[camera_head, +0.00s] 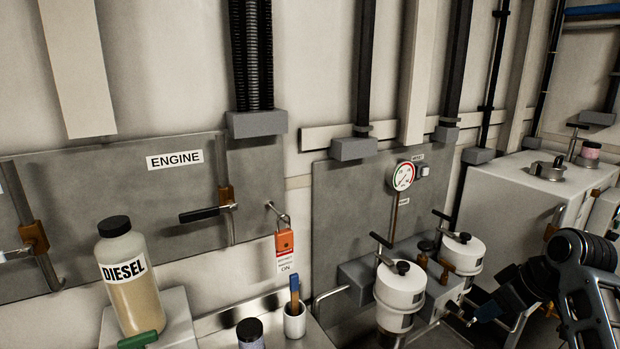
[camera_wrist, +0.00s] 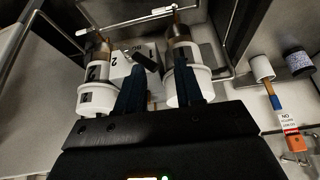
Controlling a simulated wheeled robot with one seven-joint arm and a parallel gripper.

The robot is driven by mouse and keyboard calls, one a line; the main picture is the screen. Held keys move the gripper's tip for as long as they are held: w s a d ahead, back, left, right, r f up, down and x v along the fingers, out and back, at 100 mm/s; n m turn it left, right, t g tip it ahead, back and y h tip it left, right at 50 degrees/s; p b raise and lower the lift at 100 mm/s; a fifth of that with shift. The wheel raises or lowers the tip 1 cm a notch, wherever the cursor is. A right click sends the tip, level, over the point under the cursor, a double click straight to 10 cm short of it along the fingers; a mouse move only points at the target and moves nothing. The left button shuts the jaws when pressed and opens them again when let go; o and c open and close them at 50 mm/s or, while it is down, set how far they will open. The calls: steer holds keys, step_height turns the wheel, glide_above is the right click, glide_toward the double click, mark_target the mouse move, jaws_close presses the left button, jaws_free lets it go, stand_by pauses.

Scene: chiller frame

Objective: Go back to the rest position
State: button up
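My gripper (camera_wrist: 158,72) is open in the wrist view, its two dark fingers apart with nothing seen held between them. Beyond and below the fingers are two white canisters, one on the left (camera_wrist: 97,98) and one on the right (camera_wrist: 199,88), partly covered by the fingers. I cannot tell whether the fingers touch anything.
A diesel bottle (camera_head: 128,280) stands on a block at left. A white cup (camera_head: 294,321) holds a blue-handled brush. An orange lock with a tag (camera_head: 284,242) hangs on the engine panel (camera_head: 110,195). A metal rail (camera_head: 330,292) and a gauge (camera_head: 402,176) are near the canisters. A grey cabinet (camera_head: 515,205) stands at right.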

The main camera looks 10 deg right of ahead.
steer(key=s+a+f+m+t+h, duration=0.1)
steer(key=s+a+f+m+t, duration=0.2)
steer(key=s+a+f, duration=0.95)
steer(key=s+a+m+t+h, duration=0.1)
steer(key=s+a+t, duration=0.1)
steer(key=s+a, duration=0.75)
steer(key=s+r+t, duration=0.4)
steer(key=s+r, duration=1.2)
steer(key=s, duration=0.4)
steer(key=shift+s+a+r+n+t, duration=0.2)
steer(key=shift+s+n+t, duration=0.1)
steer(key=shift+s, duration=0.1)
